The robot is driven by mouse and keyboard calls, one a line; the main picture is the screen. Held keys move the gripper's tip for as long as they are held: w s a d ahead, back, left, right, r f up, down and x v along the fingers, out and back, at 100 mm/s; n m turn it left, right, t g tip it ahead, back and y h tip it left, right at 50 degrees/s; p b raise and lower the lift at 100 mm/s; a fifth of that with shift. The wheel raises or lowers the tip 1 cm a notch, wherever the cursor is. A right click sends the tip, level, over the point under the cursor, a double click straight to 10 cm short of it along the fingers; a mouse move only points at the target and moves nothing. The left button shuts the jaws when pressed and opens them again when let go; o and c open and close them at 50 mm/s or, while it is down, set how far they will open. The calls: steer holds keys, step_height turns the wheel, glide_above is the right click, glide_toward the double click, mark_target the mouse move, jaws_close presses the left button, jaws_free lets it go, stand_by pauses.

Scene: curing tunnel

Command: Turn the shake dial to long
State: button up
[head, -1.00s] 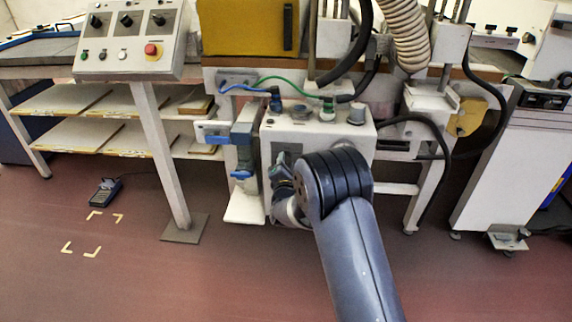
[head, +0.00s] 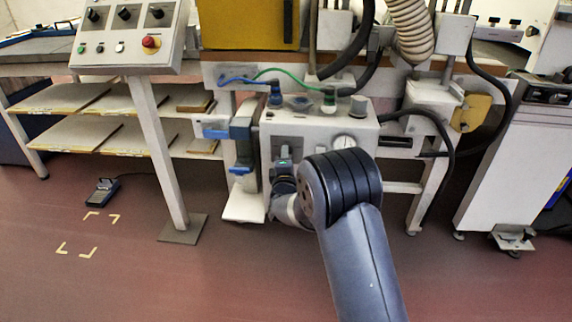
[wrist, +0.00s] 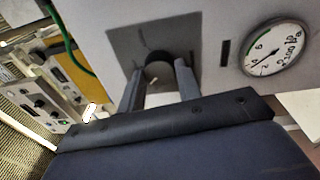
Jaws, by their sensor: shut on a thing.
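The dial is a dark round knob (wrist: 160,70) on a dark grey square plate (wrist: 125,45) on the front of a pale box. My gripper (wrist: 160,80) is shut on the knob in the wrist view, one finger on each side of it. The dial's pointer and any position labels cannot be made out. In the head view my gripper (head: 284,158) is against the front of the pale machine box (head: 315,128) and hides the dial.
A round pressure gauge (wrist: 275,47) sits right of the dial. Blue and green hoses (head: 270,75) run above the box. A blue-handled filter unit (head: 241,150) hangs close to its left. A control panel (head: 130,40) on a post stands further left.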

steer(key=m+h+b, duration=0.1)
steer(key=m+b, duration=0.1)
steer(key=m, duration=0.6)
steer(key=m+h+b, duration=0.1)
steer(key=m+b, duration=0.2)
steer(key=m, duration=0.4)
steer(key=m+h+b, duration=0.1)
steer(key=m+b, duration=0.2)
steer(key=m, duration=0.5)
steer(key=shift+a+m, duration=0.15)
steer(key=shift+m, duration=0.15)
steer(key=o, duration=1)
steer(key=s, duration=0.3)
steer(key=s+p, duration=0.1)
steer(key=s, duration=0.3)
steer(key=s+a+p, duration=0.1)
steer(key=s, duration=0.2)
steer(key=shift+s+a+f, duration=0.1)
steer(key=shift+s+f, duration=0.2)
steer(key=shift+s, duration=0.05)
